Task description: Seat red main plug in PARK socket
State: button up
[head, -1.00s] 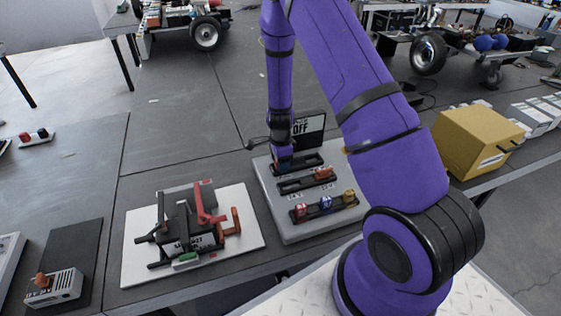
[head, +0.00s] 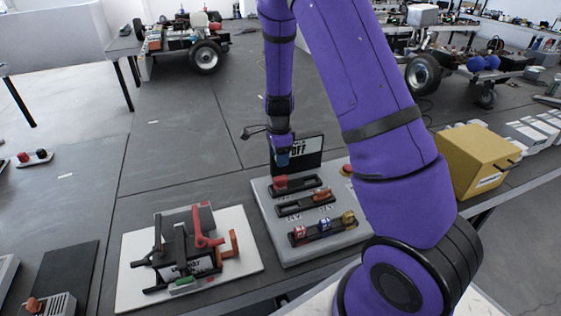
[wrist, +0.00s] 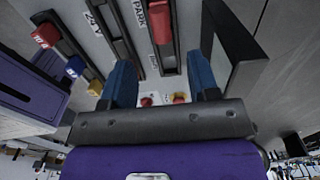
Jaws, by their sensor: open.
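A red plug (head: 281,183) stands at the left end of the panel's back slot row. In the wrist view this red plug (wrist: 160,22) is in the slot row marked PARK (wrist: 140,14); its seating depth cannot be told. My gripper (head: 282,162) is above and behind it, apart from it. The grey panel (head: 284,250) also has an orange-red plug (head: 323,193) in the middle row, and red (head: 299,232), blue (head: 325,224) and yellow (head: 348,217) plugs in the front row.
A black display (head: 310,150) reading OFF stands behind the panel, close to my gripper. A white board (head: 140,290) with a clamp-like fixture (head: 190,245) lies to the left. A yellow box (head: 470,160) stands right.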

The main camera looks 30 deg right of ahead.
jog(key=s+a+r+n+t, duration=0.1)
jog(key=s+a+r+n, duration=0.15)
jog(key=r, duration=0.45)
jog(key=s+a+r+n+y, duration=0.1)
jog(key=s+r+n, duration=0.2)
jog(key=r, duration=0.4)
jog(key=s+a+r+n+t, duration=0.1)
jog(key=s+a+r+n, duration=0.15)
jog(key=r, duration=0.45)
jog(key=s+r+n+t, duration=0.1)
jog(key=s+r+n, duration=0.3)
jog(key=s, duration=0.3)
jog(key=s+a+r+n+t, duration=0.1)
jog(key=s+r+n, duration=0.3)
jog(key=s, duration=0.3)
jog(key=s+r+n+t+h, duration=0.1)
jog(key=s+r+n, duration=0.3)
jog(key=s, duration=0.3)
jog(key=shift+s+a, duration=0.2)
jog(key=shift+s, duration=0.15)
jog(key=shift+r, duration=0.1)
jog(key=shift+c, duration=0.5)
